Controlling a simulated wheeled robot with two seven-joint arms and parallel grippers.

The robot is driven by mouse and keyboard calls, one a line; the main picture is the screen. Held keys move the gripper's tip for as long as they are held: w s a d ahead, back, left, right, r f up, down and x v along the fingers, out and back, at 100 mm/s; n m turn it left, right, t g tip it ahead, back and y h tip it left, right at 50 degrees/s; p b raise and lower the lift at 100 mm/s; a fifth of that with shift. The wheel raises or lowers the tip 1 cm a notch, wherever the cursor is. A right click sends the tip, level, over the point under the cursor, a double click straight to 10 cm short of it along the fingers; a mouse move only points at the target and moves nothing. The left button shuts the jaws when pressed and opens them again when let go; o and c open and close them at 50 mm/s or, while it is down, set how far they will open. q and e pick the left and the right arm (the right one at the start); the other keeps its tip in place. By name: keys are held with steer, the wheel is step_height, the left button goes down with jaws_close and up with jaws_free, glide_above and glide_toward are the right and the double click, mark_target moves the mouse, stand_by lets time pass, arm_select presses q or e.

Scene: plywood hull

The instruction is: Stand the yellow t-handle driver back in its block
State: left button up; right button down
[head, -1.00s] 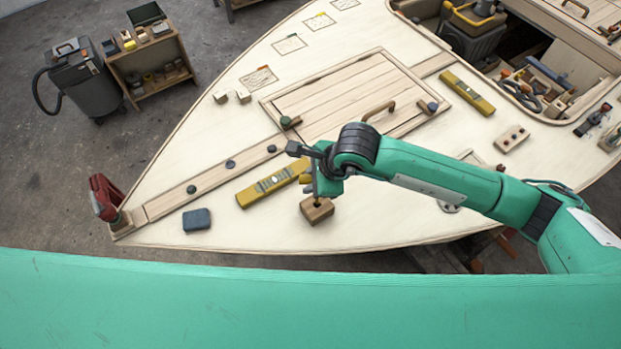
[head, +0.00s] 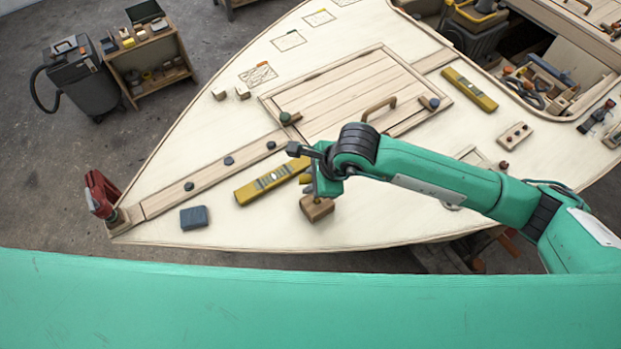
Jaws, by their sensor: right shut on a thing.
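Only a small yellow part of the driver shows, at the left side of the gripper. The rest is hidden by the gripper and wrist. The gripper's lower end overlaps the top of the block in the picture, so I cannot tell how far the driver's tip is in the hole. My left gripper is not in view.
A yellow level (head: 262,184) lies just left of the block, and a blue-grey box (head: 195,217) lies farther left. A hatch with a wooden handle (head: 379,108) is behind. A red clamp-like tool (head: 101,195) stands at the bow tip. Bare deck lies in front of the block.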

steer(key=shift+f+b, duration=1.75)
steer(key=shift+f, duration=0.05)
steer(key=c, duration=1.2)
jaws_free()
steer(key=b+v, duration=0.3)
steer(key=v, duration=1.1)
steer(key=shift+f, duration=0.1)
